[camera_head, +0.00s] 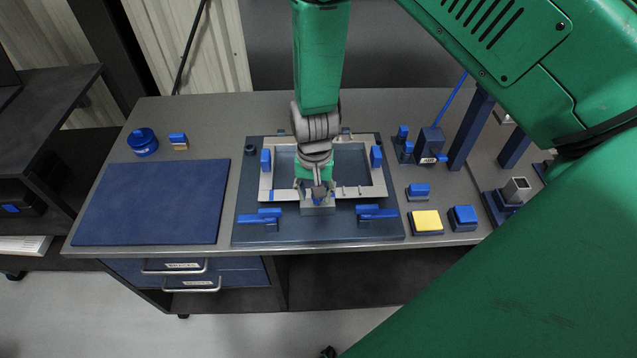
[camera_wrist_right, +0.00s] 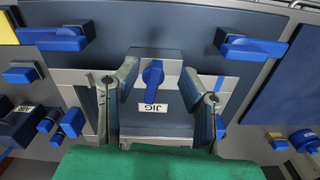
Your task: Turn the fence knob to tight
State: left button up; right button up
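A blue knob (camera_wrist_right: 153,78) sits on a block with a label reading "JIG" at the front middle of the fixture plate (camera_head: 245,190). No label naming a fence is readable. In the wrist view the knob's handle points roughly along the picture's vertical. My right gripper (camera_wrist_right: 159,80) is open, with one finger on each side of the knob and a visible gap to both. In the head view my right gripper (camera_head: 319,188) reaches down over the grey frame (camera_head: 351,191) and mostly hides the knob. My left gripper is in neither view.
Blue toggle clamps (camera_head: 260,217) (camera_head: 376,212) stand left and right of the knob. A blue mat (camera_head: 150,202) lies at left. A yellow-topped block (camera_head: 426,221), a blue-topped block (camera_head: 463,217) and a labelled blue box (camera_head: 430,142) stand at right.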

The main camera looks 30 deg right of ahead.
notch_tip(320, 180, up, 5)
jog(key=shift+r, duration=0.15)
dwell(0.3)
jog(key=s+d+f+n, duration=0.1)
jog(key=s+f+n, duration=0.35)
jog(key=s, duration=0.85)
jog(key=s+d+f+n, duration=0.25)
jog(key=s+f, duration=0.35)
jog(key=s, duration=0.7)
jog(key=w+a+f+n+b, duration=0.1)
jog(key=f+b, duration=0.8)
jog(key=w+f+b, duration=0.2)
jog(key=f+b, duration=0.7)
jog(key=b, duration=0.1)
jog(key=shift+a+f+n+t, duration=0.3)
jog(key=shift+a+f+n, duration=0.05)
jog(key=shift+f+n, duration=0.05)
jog(key=shift+w, duration=0.1)
